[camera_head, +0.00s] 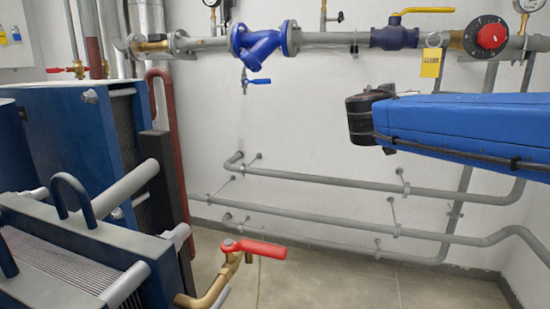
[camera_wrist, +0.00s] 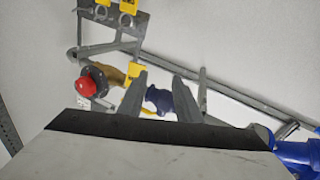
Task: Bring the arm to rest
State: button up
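My arm's blue link with a black joint reaches in from the right in the head view, in front of the wall. My gripper is not visible in that view. In the wrist view my gripper (camera_wrist: 159,77) shows two grey fingers standing apart, with nothing held between them. A blue valve body (camera_wrist: 160,98) shows in the background between the fingers. The red knob (camera_wrist: 85,87) and a yellow tag (camera_wrist: 134,70) lie beyond, left of the fingers. Whether the fingers are close to the pipework cannot be told.
The upper pipe carries a blue strainer (camera_head: 262,43), a yellow-handled valve (camera_head: 394,38), a red knob (camera_head: 491,36) and a yellow tag (camera_head: 430,63). Blue plate exchangers (camera_head: 70,130) stand left. A red-handled brass valve (camera_head: 253,248) juts out low. Grey pipes (camera_head: 330,183) line the wall. Floor (camera_head: 400,287) shows bare.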

jog(key=s+d+f+n+g+y, duration=0.15)
jog(key=s+d+f+g, duration=0.25)
jog(key=s+f, duration=0.55)
jog(key=s+d+f+g+y, duration=0.3)
jog(key=s+f, duration=0.4)
jog(key=f, duration=0.6)
jog(key=s+a+f+n+g+y, duration=0.1)
jog(key=s+a+f+n+y, duration=0.1)
jog(key=s+a+f, duration=0.3)
jog(key=s+a+f+n+g+y, duration=0.1)
jog(key=s+a+f+y, duration=0.3)
jog(key=s+f, duration=0.7)
jog(key=shift+a+f+n+g, duration=0.35)
jog(key=shift+a+g, duration=0.15)
jog(key=shift+g, duration=0.3)
